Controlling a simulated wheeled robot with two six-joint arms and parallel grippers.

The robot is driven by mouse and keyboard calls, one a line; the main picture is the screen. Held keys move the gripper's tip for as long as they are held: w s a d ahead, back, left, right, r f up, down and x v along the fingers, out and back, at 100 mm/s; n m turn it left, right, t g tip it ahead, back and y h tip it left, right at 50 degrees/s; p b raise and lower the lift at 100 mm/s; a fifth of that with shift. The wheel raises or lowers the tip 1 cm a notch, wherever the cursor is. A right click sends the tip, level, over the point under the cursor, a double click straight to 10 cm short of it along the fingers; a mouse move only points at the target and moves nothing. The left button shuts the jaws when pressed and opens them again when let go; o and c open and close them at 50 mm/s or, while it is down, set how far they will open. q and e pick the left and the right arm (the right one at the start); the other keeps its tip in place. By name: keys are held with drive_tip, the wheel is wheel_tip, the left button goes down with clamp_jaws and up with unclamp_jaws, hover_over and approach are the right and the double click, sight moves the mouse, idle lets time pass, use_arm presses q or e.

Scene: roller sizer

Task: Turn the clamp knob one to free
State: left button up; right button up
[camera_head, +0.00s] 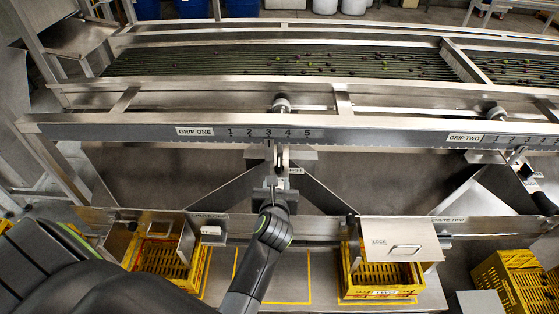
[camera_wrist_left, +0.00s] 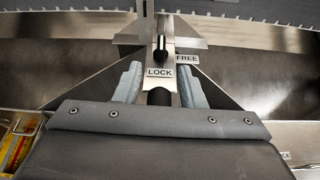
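Below the GRIP ONE scale in the head view is the clamp assembly (camera_head: 279,157). In the left wrist view, a dark upright knob or lever (camera_wrist_left: 163,44) stands beside a FREE label (camera_wrist_left: 187,58) and above a LOCK plate (camera_wrist_left: 159,72). A black rounded part (camera_wrist_left: 158,97) shows just below the LOCK plate. My left gripper (camera_head: 272,193) reaches in from below; in its wrist view the two grey fingers (camera_wrist_left: 159,78) are spread on either side of the LOCK plate, with a gap and nothing gripped. My right gripper is not seen.
The GRIP ONE rail (camera_head: 268,131) with its numbered scale spans above the gripper, under the roller bed (camera_head: 270,64). Yellow crates (camera_head: 170,262) and (camera_head: 383,278) stand below left and right. A chute lid (camera_head: 401,239) is at the right. Angled metal plates flank the clamp.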

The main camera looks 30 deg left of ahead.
sight(280, 161)
use_arm(q)
drive_tip(key=shift+w+d+f, duration=0.1)
drive_tip(key=shift+d+f, duration=0.05)
drive_tip(key=shift+f, duration=0.15)
drive_tip(key=shift+w+f+g, duration=0.2)
drive_tip(key=shift+g, duration=0.1)
drive_tip(key=x, duration=1.6)
drive_tip(key=shift+w+f+b, duration=0.15)
drive_tip(key=shift+w+b, duration=0.2)
drive_tip(key=shift+w, duration=0.05)
clamp_jaws()
